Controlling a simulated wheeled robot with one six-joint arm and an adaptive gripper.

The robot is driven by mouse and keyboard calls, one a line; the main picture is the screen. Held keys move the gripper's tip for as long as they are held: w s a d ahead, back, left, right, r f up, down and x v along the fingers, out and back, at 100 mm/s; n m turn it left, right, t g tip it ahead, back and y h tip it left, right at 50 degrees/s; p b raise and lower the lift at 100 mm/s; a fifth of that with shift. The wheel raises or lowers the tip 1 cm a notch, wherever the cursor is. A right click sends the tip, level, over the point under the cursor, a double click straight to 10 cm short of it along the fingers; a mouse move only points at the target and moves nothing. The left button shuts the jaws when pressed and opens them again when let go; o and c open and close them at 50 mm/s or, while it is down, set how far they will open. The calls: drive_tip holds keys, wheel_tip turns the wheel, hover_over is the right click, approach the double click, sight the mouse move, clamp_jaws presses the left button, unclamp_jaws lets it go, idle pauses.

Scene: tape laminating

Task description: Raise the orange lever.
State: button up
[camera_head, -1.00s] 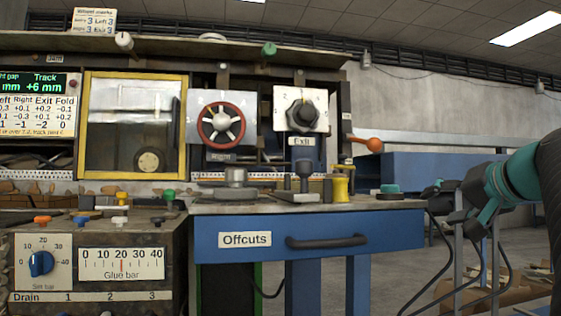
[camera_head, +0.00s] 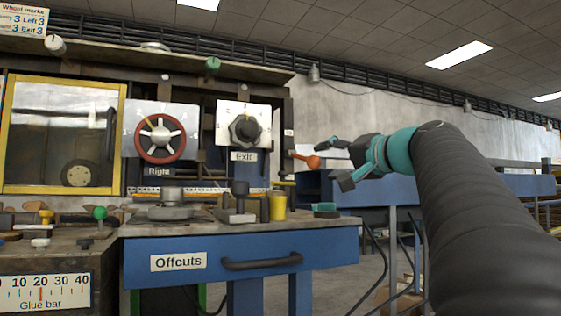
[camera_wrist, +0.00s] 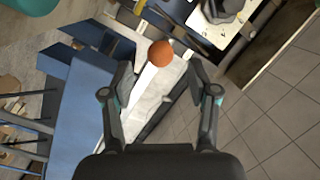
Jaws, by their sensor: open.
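The orange lever (camera_head: 312,161) sticks out from the right side of the machine in the head view, with a rounded orange knob at its end. In the wrist view the orange knob (camera_wrist: 160,53) shows ahead of my gripper, between the lines of its two fingers. My gripper (camera_head: 335,160) is open and empty, just right of the lever knob in the head view. Its fingers also show in the wrist view (camera_wrist: 160,85), spread to either side. I cannot tell whether any finger touches the knob.
A red handwheel (camera_head: 160,139) and the black Exit knob (camera_head: 245,131) are on the machine front. A yellow spool (camera_head: 278,207) and a teal-topped piece (camera_head: 325,209) sit on the bench, above the blue Offcuts drawer (camera_head: 240,262).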

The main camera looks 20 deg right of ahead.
sight(318, 162)
drive_tip(key=p+x, duration=0.1)
drive_tip(key=x, duration=0.5)
drive_tip(key=shift+s, duration=0.1)
clamp_jaws()
